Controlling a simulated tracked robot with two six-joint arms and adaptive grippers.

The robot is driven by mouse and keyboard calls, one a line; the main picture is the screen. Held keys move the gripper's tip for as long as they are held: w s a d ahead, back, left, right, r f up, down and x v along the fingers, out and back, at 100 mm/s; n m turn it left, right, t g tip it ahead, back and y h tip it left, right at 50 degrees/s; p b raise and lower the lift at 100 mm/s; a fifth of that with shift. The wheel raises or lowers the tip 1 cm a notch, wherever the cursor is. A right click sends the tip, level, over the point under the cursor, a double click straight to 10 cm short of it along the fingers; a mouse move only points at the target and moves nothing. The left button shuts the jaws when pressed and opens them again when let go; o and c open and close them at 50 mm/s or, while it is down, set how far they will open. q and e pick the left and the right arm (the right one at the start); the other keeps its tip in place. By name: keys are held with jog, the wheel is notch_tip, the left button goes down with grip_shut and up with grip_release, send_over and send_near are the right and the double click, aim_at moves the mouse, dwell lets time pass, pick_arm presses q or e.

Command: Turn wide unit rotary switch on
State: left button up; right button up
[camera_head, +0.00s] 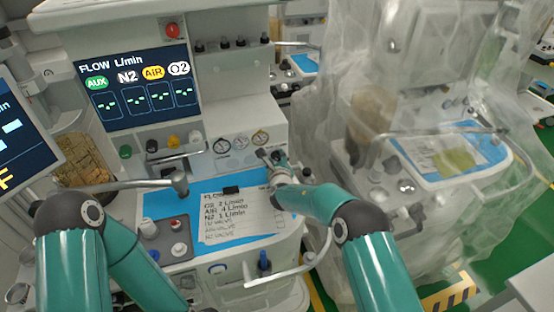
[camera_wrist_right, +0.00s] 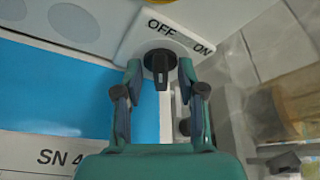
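The rotary switch (camera_wrist_right: 160,66) is a black knob on a white panel marked OFF and ON. Its raised grip stands upright in the right wrist view, in line with the OFF label (camera_wrist_right: 162,30); the ON label (camera_wrist_right: 203,48) is to its upper right. My right gripper (camera_wrist_right: 160,74) is open, with one finger on each side of the knob; I cannot tell whether they touch it. In the head view the right gripper (camera_head: 272,160) is at the cart's front panel, right of the gauges, and largely covers the switch. My left gripper is out of view.
A flow screen (camera_head: 135,88) sits above the panel with round gauges (camera_head: 241,142). A paper list (camera_head: 235,218) lies on the blue worktop (camera_head: 160,205). A plastic-covered cart (camera_head: 340,85) stands close on the right.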

grip_shut()
jog(key=shift+s+r, duration=0.15)
